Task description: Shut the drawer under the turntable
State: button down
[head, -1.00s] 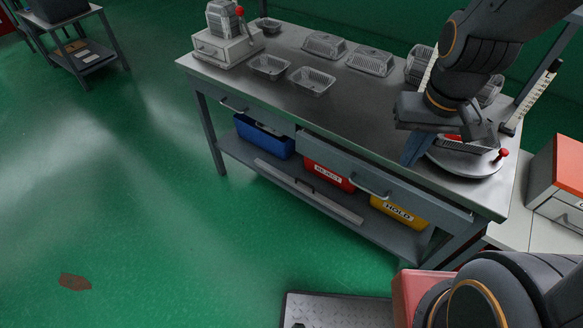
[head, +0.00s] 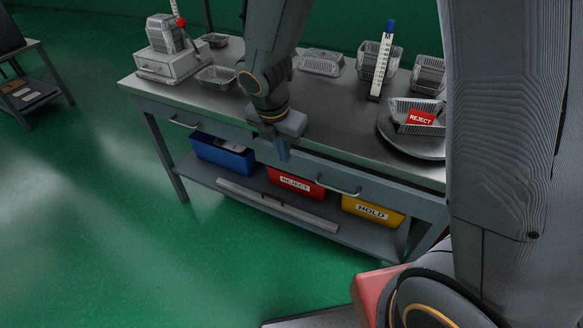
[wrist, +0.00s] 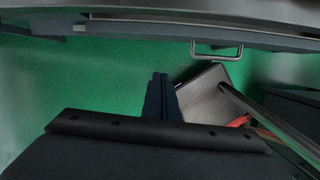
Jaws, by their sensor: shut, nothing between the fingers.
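The turntable (head: 388,137) is a dark round disc at the right of the bench, with a clear foil-type tray (head: 400,117) and red REJECT label on it. Below it, the grey drawer (head: 375,188) has a bar handle (head: 338,190), which also shows in the wrist view (wrist: 217,55). The drawer front seems to stand a little out from the bench edge; how far is hard to tell. My gripper (head: 283,153) is shut and empty, pointing down by the bench's front edge, left of the handle. My fingers also show in the wrist view (wrist: 160,95). My arm hides the turntable's right side.
A second drawer handle (head: 184,123) is at the left. Blue (head: 222,155), red (head: 295,183) and yellow (head: 372,211) bins stand on the lower shelf. A white gauge (head: 381,68), more trays and a small press (head: 165,62) stand on top.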

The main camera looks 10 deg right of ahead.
aim_at(296, 156)
jog(key=shift+n, duration=0.5)
jog(key=x, duration=0.3)
jog(key=w+x, duration=0.1)
jog(key=x, duration=0.3)
jog(key=w+d+b+x, duration=0.1)
jog(key=x, duration=0.3)
jog(key=shift+w+r, duration=0.2)
jog(key=shift+r, duration=0.1)
jog(key=shift+w+d, duration=0.35)
jog(key=shift+w, duration=0.15)
jog(key=shift+w+d+r+p, duration=0.1)
jog(key=shift+w+d+p, duration=0.45)
jog(key=shift+w+p, duration=0.35)
jog(key=shift+w+d+p, duration=0.15)
jog(key=shift+d+p, duration=0.1)
jog(key=shift+p, duration=0.05)
